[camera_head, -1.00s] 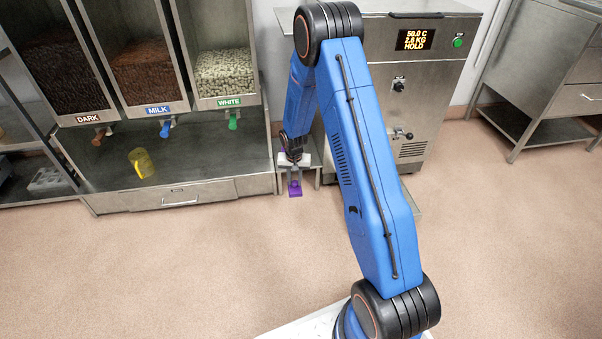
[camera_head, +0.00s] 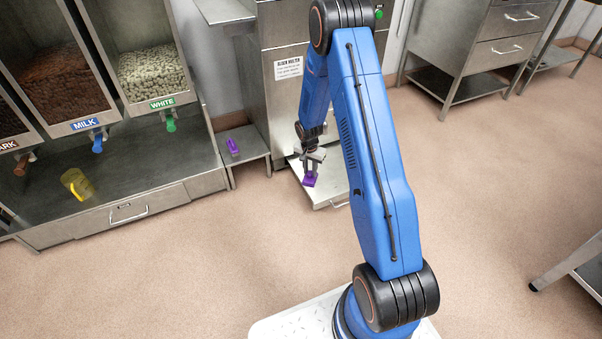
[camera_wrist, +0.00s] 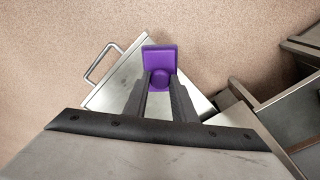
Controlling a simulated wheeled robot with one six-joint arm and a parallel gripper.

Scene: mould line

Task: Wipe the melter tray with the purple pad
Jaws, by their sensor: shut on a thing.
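My gripper (camera_head: 311,166) is shut on the purple pad (camera_head: 310,181) by its round knob, and the pad hangs below the fingertips. In the wrist view the pad (camera_wrist: 160,58) shows beyond my two dark fingers (camera_wrist: 161,84). The melter tray (camera_head: 327,199) is a flat metal tray low at the foot of the melter (camera_head: 286,103), with a bar handle at its front. In the wrist view the pad overlaps the tray (camera_wrist: 112,99) near its outer edge. I cannot tell whether the pad touches it. Any soiling on the tray is too small to see.
A second purple object (camera_head: 233,147) lies on a small metal shelf (camera_head: 246,158) left of the tray. The dispenser bench (camera_head: 150,172) with a yellow jug (camera_head: 77,184) stands further left. A metal drawer cabinet (camera_head: 470,60) stands at the back right. The floor in front is clear.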

